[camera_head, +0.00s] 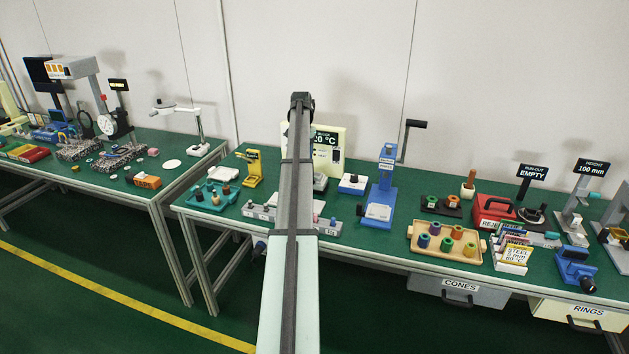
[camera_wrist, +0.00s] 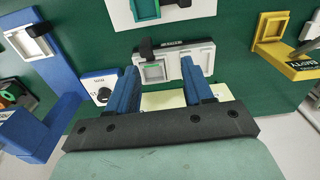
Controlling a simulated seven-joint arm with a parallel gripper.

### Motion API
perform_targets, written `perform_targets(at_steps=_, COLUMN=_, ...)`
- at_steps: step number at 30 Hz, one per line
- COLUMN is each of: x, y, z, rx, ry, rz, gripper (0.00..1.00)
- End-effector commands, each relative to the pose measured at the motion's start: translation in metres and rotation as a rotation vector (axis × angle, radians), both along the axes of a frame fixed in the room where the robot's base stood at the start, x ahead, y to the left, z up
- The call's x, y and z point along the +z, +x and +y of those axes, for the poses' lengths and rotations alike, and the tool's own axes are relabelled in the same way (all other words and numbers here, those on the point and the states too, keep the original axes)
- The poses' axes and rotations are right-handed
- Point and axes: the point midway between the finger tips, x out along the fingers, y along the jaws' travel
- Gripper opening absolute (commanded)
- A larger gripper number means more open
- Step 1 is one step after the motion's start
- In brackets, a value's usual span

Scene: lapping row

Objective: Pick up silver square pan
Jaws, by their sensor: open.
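My gripper (camera_wrist: 160,82) is open and empty, its two blue fingers spread above the bench in the wrist view. Between and beyond the fingers is a grey block (camera_wrist: 178,62) with two square silver-rimmed areas. The left one is a silver square piece (camera_wrist: 153,72) with a green strip and a black handle-like part beside it. A similar pale silver square (camera_wrist: 41,47) sits on the blue press, which also shows in the head view (camera_head: 378,211). I cannot tell which is the silver square pan. In the head view my arm hides much of the grey block.
The blue press (camera_head: 386,175) stands right of my arm, with a black crank. A white-and-blue box (camera_head: 353,184) is close by. A yellow stand (camera_head: 251,168) and teal tray (camera_head: 212,195) are left. A cream sign (camera_head: 331,150) stands behind my arm.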

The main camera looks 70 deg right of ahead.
Motion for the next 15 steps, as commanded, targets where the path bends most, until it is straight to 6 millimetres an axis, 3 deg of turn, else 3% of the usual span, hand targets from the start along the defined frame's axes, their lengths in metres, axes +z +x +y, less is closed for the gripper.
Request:
perform_targets(at_steps=3, x=0.011, y=-0.022, z=-0.01, rx=-0.02, ry=0.008, rz=0.001, gripper=0.51)
perform_targets(at_steps=7, x=0.011, y=-0.029, z=-0.011, rx=-0.025, ry=0.013, rz=0.002, gripper=0.51)
perform_targets(at_steps=15, x=-0.02, y=-0.029, z=-0.01, rx=-0.025, ry=0.015, rz=0.002, gripper=0.51)
